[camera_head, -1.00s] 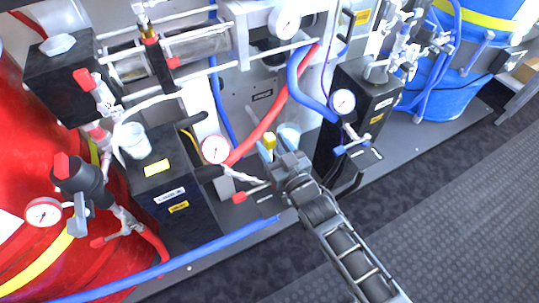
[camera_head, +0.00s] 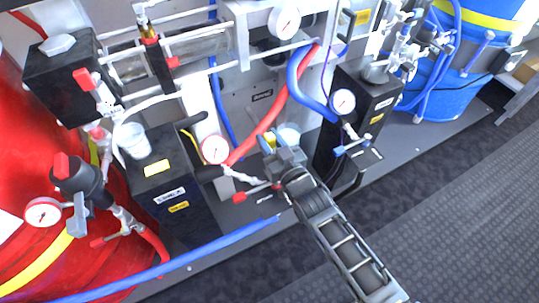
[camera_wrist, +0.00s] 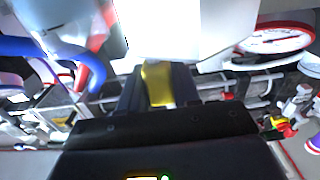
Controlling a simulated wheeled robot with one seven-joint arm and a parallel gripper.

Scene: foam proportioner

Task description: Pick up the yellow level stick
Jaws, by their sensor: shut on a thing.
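The yellow level stick (camera_wrist: 158,83) shows in the wrist view as a short yellow piece between my gripper's two dark fingers. In the head view only a small yellow bit (camera_head: 270,139) shows at the gripper's tip; the rest of the stick is hidden. My gripper (camera_head: 277,148) is shut on the stick, in front of the white panel between the two black boxes. I cannot tell how far down the stick reaches.
A black box with a white cup (camera_head: 134,141) stands to the left, and another black box (camera_head: 346,125) to the right. Red and blue hoses (camera_head: 266,122) hang close behind my gripper. A red-handled valve (camera_head: 243,192) is just below left. Floor at lower right is clear.

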